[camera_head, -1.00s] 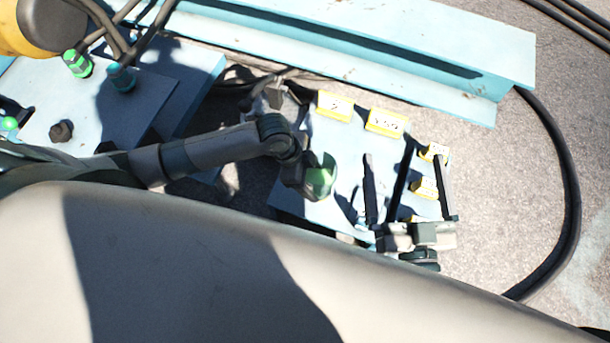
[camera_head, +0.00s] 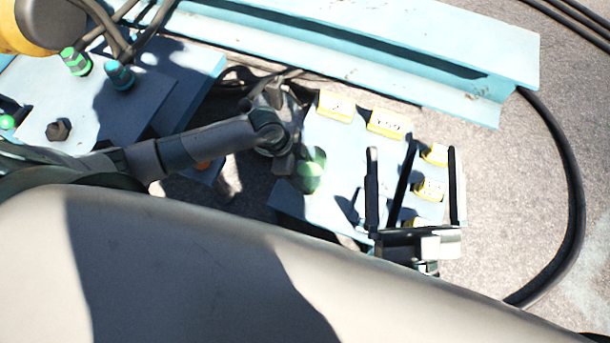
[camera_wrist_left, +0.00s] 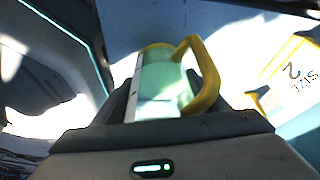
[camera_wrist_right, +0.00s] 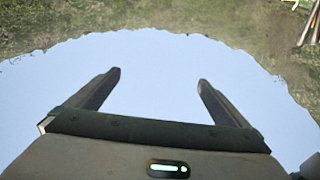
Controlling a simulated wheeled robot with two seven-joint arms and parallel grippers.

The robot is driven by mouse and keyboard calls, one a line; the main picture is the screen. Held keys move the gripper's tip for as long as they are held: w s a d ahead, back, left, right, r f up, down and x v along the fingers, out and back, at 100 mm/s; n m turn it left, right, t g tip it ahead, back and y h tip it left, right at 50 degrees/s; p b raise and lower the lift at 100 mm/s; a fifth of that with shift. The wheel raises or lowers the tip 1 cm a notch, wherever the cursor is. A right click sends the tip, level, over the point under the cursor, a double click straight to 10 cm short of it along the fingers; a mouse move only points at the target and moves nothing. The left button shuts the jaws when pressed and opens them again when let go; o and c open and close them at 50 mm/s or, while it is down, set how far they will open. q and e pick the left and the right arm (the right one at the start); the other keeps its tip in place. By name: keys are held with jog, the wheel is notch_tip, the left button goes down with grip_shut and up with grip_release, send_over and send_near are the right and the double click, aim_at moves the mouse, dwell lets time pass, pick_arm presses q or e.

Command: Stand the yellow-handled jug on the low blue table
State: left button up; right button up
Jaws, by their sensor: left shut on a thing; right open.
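The jug (camera_wrist_left: 163,84) is pale green with a yellow handle (camera_wrist_left: 207,75). My left gripper (camera_wrist_left: 160,98) is shut on it, with a finger on each side. In the head view the jug's green body (camera_head: 313,172) shows beside my dark left gripper (camera_head: 298,170), over the left part of the pale blue low table (camera_head: 335,205). I cannot tell whether the jug touches the table. My right gripper (camera_head: 412,155) is open and empty, its fingers spread over the table's right part; the right wrist view also shows it empty (camera_wrist_right: 158,78).
Several yellow blocks, such as one at the back (camera_head: 336,106) and one at the right (camera_head: 429,189), stand on the table. A long blue beam (camera_head: 400,45) lies behind it. A black cable (camera_head: 575,190) curves at the right. Another blue surface with fittings (camera_head: 110,110) is at the left.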

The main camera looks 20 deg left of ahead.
pick_arm(q)
jog(key=shift+f+b, duration=0.5)
jog(key=shift+f, duration=1.05)
pick_arm(e)
jog(key=shift+s+d+r+t, duration=0.15)
jog(key=shift+s+r+t, duration=0.4)
jog(key=shift+r, duration=0.25)
jog(key=shift+s+d+r+t, duration=0.1)
jog(key=shift+s+r+t, duration=0.2)
jog(key=shift+r+t, duration=0.45)
pick_arm(q)
jog(key=shift+f, duration=0.1)
jog(key=o, duration=1.4)
jog(key=shift+f, duration=0.1)
jog(key=shift+o, duration=0.2)
pick_arm(e)
jog(key=shift+r, duration=0.1)
pick_arm(q)
jog(key=shift+a+r, duration=0.15)
jog(key=shift+r, duration=0.35)
jog(key=p+v, duration=0.3)
jog(key=v, duration=0.8)
pick_arm(e)
jog(key=w+f+g+h, duration=0.1)
jog(key=w+f+g, duration=0.3)
jog(key=f+g, duration=0.3)
jog(key=shift+f+h, duration=0.3)
jog(key=shift+f, duration=1.5)
